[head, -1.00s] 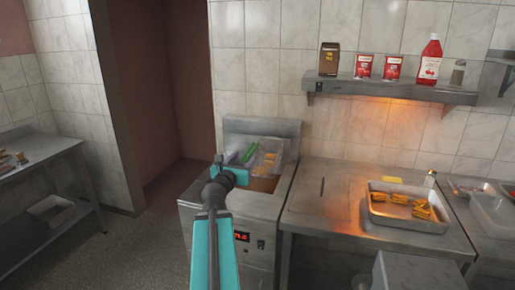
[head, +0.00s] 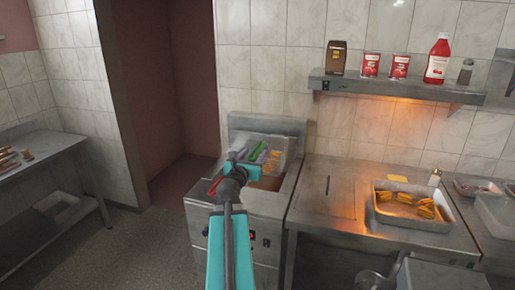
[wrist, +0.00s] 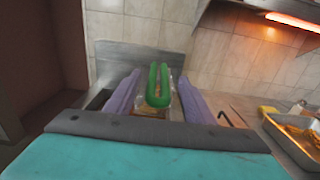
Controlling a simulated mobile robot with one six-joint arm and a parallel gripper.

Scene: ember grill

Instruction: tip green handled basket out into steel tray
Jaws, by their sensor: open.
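The green handle (head: 258,149) of the basket stands over the fryer, left of centre in the head view. In the wrist view the green handle (wrist: 158,88) is a loop, upright between my two purple fingers. My gripper (head: 261,155) is open, with a gap on each side of the handle. Yellow-orange food shows near the basket, whose body is mostly hidden by my gripper and arm. The steel tray (head: 412,223) sits on the counter to the right and holds several yellow-orange pieces. Its edge also shows in the wrist view (wrist: 283,142).
The fryer (head: 270,215) has a raised steel back. A small red piece (head: 215,186) shows at its left side. The counter (head: 325,205) left of the tray is mostly clear. A wall shelf (head: 395,90) with cans and bottles hangs above. Another worktable (head: 45,160) stands at left.

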